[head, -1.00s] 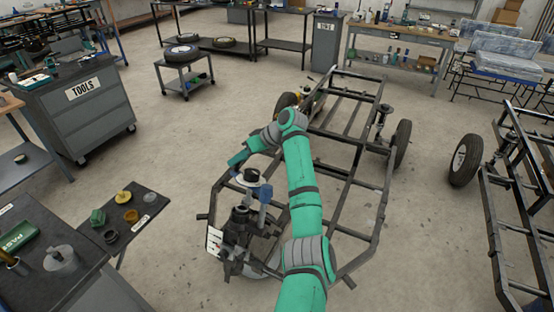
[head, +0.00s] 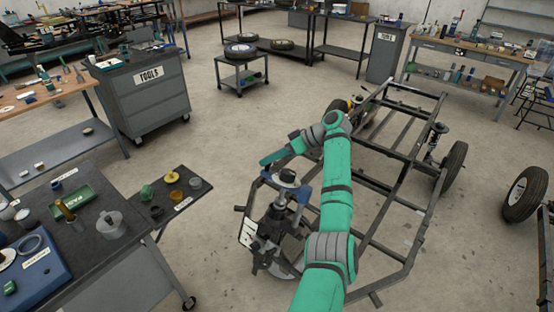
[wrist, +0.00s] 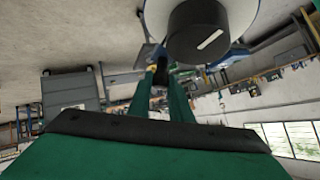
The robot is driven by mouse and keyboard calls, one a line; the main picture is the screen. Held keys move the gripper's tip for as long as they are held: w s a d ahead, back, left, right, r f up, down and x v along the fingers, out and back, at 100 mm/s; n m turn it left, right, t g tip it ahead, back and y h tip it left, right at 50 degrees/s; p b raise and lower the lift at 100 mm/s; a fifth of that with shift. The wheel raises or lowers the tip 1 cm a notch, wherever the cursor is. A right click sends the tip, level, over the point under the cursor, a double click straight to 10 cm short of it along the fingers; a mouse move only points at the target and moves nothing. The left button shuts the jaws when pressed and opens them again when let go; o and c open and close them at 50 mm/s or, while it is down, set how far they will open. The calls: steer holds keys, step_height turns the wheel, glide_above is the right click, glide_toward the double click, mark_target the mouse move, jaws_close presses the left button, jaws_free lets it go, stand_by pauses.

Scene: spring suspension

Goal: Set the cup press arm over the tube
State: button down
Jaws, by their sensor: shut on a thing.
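The stand (head: 262,250) rises at the front of the frame, with a dark upright tube (head: 275,212) in it. A pale disc with a black knob (head: 288,176) sits above the tube; whether it touches is unclear. The knob with a white stripe shows large in the wrist view (wrist: 200,34). A blue press arm (head: 301,195) shows beside and under the disc. My gripper (wrist: 163,72) is shut on a small dark and blue part, apparently the press arm's end. The fingertips are small and partly unclear in the head view, just left of and above the disc.
A side shelf (head: 172,198) with small cups stands left of the stand. A grey bench (head: 90,215) with a green tray lies further left. The bare chassis frame (head: 385,205) extends behind and right. A tool cabinet (head: 145,95) stands farther back. Open floor lies between.

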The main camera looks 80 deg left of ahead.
steer(key=shift+s+d, duration=0.1)
steer(key=c, duration=1.6)
jaws_free()
steer(key=shift+w+d+r, duration=0.1)
steer(key=shift+w+r, duration=0.2)
steer(key=shift+w, duration=0.15)
steer(key=v, duration=0.9)
steer(key=shift+w+d+r, duration=0.15)
steer(key=shift+w+r, duration=0.05)
steer(key=shift+w, duration=0.1)
